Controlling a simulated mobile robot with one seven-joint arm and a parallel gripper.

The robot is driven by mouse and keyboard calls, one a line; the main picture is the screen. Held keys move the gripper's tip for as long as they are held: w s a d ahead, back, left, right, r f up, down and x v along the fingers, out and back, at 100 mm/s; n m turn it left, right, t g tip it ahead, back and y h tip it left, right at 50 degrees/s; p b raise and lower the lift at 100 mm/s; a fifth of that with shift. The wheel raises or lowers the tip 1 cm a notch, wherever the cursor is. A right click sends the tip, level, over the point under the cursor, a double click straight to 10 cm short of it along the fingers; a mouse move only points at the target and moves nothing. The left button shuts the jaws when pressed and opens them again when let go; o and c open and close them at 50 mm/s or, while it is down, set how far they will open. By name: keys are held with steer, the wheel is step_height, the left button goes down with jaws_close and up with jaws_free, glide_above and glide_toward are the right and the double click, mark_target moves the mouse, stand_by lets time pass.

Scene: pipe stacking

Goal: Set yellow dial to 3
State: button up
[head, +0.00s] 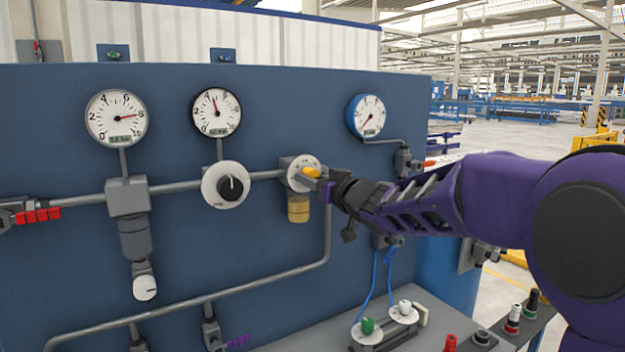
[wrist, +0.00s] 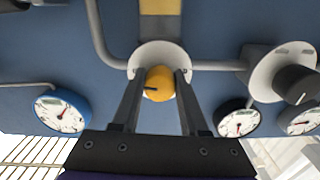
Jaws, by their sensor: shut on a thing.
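The yellow dial (head: 311,173) is a small knob on a round white plate on the blue panel, right of the black dial in the head view. My gripper (head: 322,182) reaches it from the right. In the wrist view the yellow dial (wrist: 159,84) sits between the two fingers of my gripper (wrist: 158,88), which are shut on it. A dark pointer mark on the knob points to the left in the wrist view. The scale numbers on the white plate (wrist: 160,54) are too small or hidden to read.
A black dial (head: 232,188) on a white plate is left of the yellow one. Three pressure gauges (head: 116,118) (head: 216,112) (head: 366,116) are above. Grey pipes (head: 175,187) run along the panel. A green knob (head: 367,325) and a white knob (head: 405,307) are below.

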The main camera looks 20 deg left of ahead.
jaws_close()
steer(key=shift+n, duration=0.4)
steer(key=n+b, duration=0.2)
steer(key=n, duration=0.2)
steer(key=shift+w+d+f+n, duration=0.1)
steer(key=shift+n, duration=0.2)
steer(key=shift+n+b, duration=0.75)
steer(key=shift+n, duration=1.45)
steer(key=o, duration=0.9)
jaws_free()
steer(key=shift+o, duration=0.2)
